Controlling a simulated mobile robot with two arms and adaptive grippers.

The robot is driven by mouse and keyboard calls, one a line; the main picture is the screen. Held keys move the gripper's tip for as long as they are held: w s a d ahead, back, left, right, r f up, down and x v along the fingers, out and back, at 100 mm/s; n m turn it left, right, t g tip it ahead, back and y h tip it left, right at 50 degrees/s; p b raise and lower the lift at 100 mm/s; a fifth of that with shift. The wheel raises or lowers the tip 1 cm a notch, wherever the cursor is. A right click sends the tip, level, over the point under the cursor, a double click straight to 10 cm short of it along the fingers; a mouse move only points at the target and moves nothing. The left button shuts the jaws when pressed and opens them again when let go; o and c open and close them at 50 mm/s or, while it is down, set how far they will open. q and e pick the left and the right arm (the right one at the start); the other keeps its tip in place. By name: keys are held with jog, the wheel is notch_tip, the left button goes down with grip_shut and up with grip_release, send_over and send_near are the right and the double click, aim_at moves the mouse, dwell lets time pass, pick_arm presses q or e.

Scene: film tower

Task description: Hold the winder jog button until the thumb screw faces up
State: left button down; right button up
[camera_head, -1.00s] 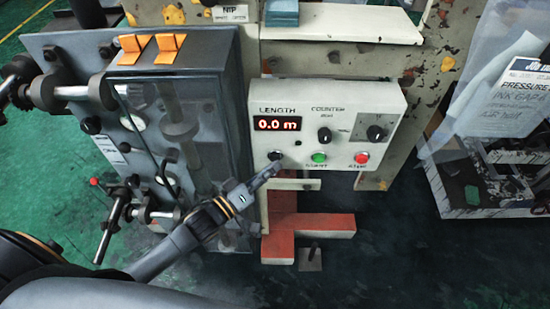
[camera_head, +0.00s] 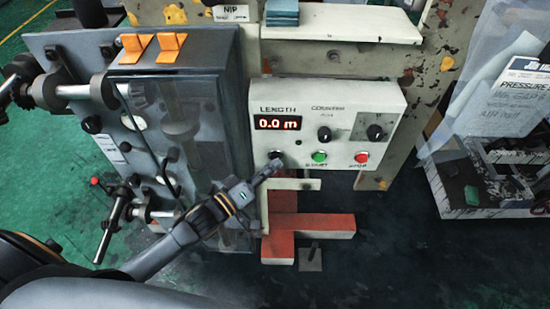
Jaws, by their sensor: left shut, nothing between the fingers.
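A white control box (camera_head: 288,115) carries a red LENGTH display (camera_head: 277,123) reading 0.0 m. A black button (camera_head: 276,155) sits at its lower left, beside a green button (camera_head: 319,156) and a red button (camera_head: 361,158). No label is readable on the black one. My left gripper (camera_head: 272,167) is shut and empty, with its tip at or just below the black button. I cannot tell whether it touches or presses it. I cannot make out a thumb screw or which way it faces. My right gripper is not in view.
A crate (camera_head: 478,190) with signs stands at the right.

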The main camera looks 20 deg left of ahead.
pick_arm(q)
jog(key=shift+w+a+r, duration=0.25)
jog(key=shift+w+r, duration=0.1)
jog(key=shift+r, duration=0.1)
dwell(1.2)
jog(key=shift+s+d+f+p, duration=0.1)
jog(key=shift+s+p, duration=0.1)
jog(key=shift+p, duration=0.1)
dwell(4.9)
jog(key=shift+s+f, duration=0.15)
jog(key=shift+f, duration=0.05)
jog(key=shift+s, duration=0.1)
jog(key=shift+s+d+f+p, duration=0.1)
jog(key=shift+s+d+p, duration=0.2)
jog(key=shift+s, duration=0.55)
jog(key=shift+s+d+p, duration=0.25)
jog(key=shift+s+p, duration=0.2)
jog(key=shift+s, duration=0.35)
jog(key=shift+s+d+f+p, duration=0.1)
jog(key=shift+s+d+p, duration=0.2)
jog(key=shift+s, duration=0.55)
